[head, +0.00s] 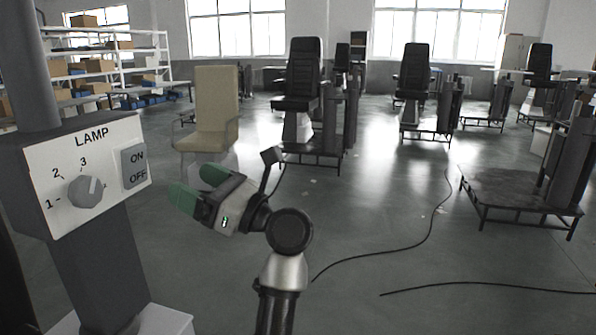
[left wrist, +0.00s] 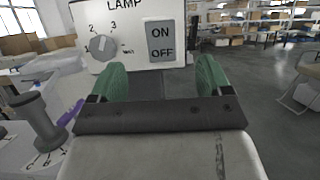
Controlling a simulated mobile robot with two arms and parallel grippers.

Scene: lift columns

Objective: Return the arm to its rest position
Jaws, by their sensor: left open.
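My left gripper (head: 198,189) has green fingertips and is open and empty. In the head view it is to the right of the lamp control box (head: 85,168), apart from the ON/OFF switch (head: 134,166). The box has a grey round knob (head: 86,191) with several numbered positions. In the left wrist view the two fingers (left wrist: 158,80) stand spread below the lamp panel, with the switch (left wrist: 160,41) beyond them and the knob (left wrist: 104,46) to the left. My right gripper does not show in either view.
A beige chair (head: 216,105) and several black seats on lift columns (head: 303,75) stand farther back. Cables (head: 430,225) lie on the grey floor at the right. In the left wrist view a grey lever (left wrist: 36,118) and a purple object (left wrist: 71,112) are at the left.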

